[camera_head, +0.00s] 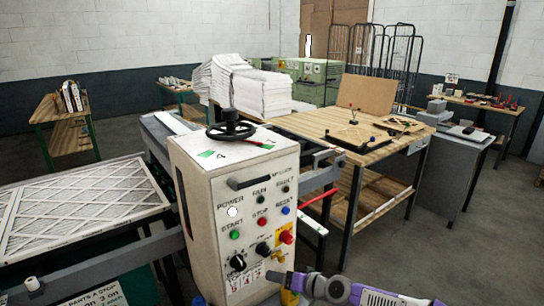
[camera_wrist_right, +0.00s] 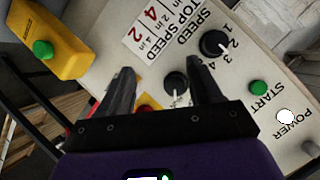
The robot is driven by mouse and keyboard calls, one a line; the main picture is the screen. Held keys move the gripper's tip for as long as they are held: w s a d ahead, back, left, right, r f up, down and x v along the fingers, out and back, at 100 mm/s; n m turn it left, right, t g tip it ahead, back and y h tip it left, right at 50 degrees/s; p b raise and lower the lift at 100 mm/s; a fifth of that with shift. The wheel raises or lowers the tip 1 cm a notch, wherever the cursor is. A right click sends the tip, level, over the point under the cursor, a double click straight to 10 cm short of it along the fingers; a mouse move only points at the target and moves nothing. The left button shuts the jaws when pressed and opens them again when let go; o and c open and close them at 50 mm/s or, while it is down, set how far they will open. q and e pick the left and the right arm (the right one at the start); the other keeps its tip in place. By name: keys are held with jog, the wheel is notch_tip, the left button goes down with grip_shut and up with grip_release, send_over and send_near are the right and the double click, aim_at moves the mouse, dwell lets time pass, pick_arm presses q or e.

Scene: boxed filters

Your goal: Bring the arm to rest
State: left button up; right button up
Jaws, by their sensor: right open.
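My right arm enters the head view from the lower right, with its gripper (camera_head: 278,279) close to the lower front of a white control cabinet (camera_head: 207,165). In the right wrist view the gripper (camera_wrist_right: 160,82) is open, its two dark fingers spread before the panel. A black knob (camera_wrist_right: 175,82) shows between the fingers; I cannot tell whether they touch it. Another black knob (camera_wrist_right: 213,43), the green START button (camera_wrist_right: 258,88) and the white POWER lamp (camera_wrist_right: 285,117) lie to the right. My left gripper is not in view.
A yellow box with a green button (camera_wrist_right: 42,50) sits near the gripper. A pleated filter (camera_head: 85,205) lies left of the cabinet. A wooden workbench (camera_head: 300,124) stands behind it at right. Open floor (camera_head: 480,235) lies at the right.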

jog(key=s+a+f+m+g+h, duration=0.2)
jog(key=s+f+g, duration=0.3)
jog(key=s+f, duration=1.35)
jog(key=s+d+f+m+g+h, duration=0.1)
jog(key=s+d+f+h, duration=0.1)
jog(key=s+d+f, duration=0.2)
jog(key=s+d+f+m+g+h, duration=0.1)
jog(key=s+d+f, duration=0.3)
jog(key=s, duration=0.7)
notch_tip(320, 180, down, 3)
jog(key=shift+r+g+h, duration=0.1)
jog(key=shift+g+h, duration=0.3)
jog(key=shift+w, duration=0.1)
